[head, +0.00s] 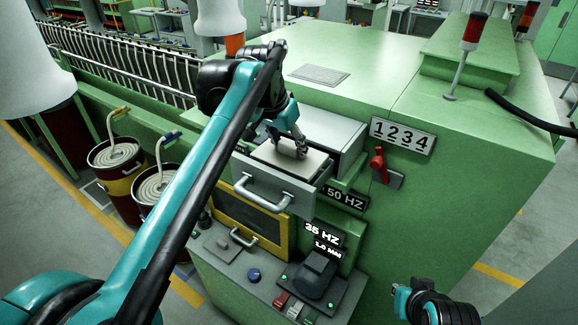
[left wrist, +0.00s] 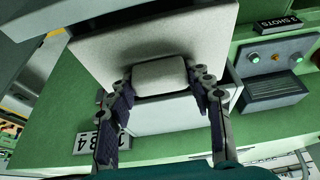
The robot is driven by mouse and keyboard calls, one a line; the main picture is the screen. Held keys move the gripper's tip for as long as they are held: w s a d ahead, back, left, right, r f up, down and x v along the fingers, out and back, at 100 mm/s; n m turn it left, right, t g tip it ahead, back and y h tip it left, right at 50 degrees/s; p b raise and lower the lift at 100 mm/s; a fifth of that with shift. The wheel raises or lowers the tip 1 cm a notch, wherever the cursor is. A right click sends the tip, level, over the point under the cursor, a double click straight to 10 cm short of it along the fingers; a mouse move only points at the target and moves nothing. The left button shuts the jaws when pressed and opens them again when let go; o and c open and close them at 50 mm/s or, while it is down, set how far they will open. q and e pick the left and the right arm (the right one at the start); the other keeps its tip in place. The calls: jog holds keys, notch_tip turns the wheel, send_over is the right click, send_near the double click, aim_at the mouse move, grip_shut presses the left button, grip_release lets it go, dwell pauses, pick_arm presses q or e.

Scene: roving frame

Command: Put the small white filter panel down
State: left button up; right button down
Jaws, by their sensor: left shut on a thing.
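The small white filter panel (head: 270,153) is a pale flat square at the open drawer (head: 252,188) of the green machine. In the left wrist view the panel (left wrist: 110,52) has a raised block handle (left wrist: 160,77) in its middle. My left gripper (head: 290,146) comes down from above with a finger on each side of this handle and is shut on it. The panel lies roughly level within the drawer's outline; I cannot tell whether it touches the drawer. My right gripper (head: 415,300) is at the bottom right, well apart from the panel, its fingers unclear.
The drawer's bar handle (head: 262,196) sticks out in front. A red lever (head: 378,164) and a "1234" plate (head: 402,136) are right of the drawer. A control panel with a dark motor (head: 312,273) is below. The green machine top (head: 355,75) is mostly clear.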

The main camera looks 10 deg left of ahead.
aim_at(287, 155)
pick_arm(q)
jog(key=shift+w+a+f+b, duration=0.15)
jog(key=shift+f+b, duration=0.15)
jog(key=shift+f, duration=0.3)
jog(key=shift+w+d+f+b, duration=0.1)
jog(key=shift+f+b, duration=0.15)
jog(key=shift+f, duration=0.35)
notch_tip(287, 155, down, 3)
jog(key=shift+s+r+b, duration=0.1)
jog(key=shift+s+b, duration=0.05)
jog(key=shift+b, duration=1.1)
jog(key=o, duration=1.2)
jog(key=shift+r, duration=0.15)
jog(key=v, duration=0.7)
jog(key=shift+r, duration=0.15)
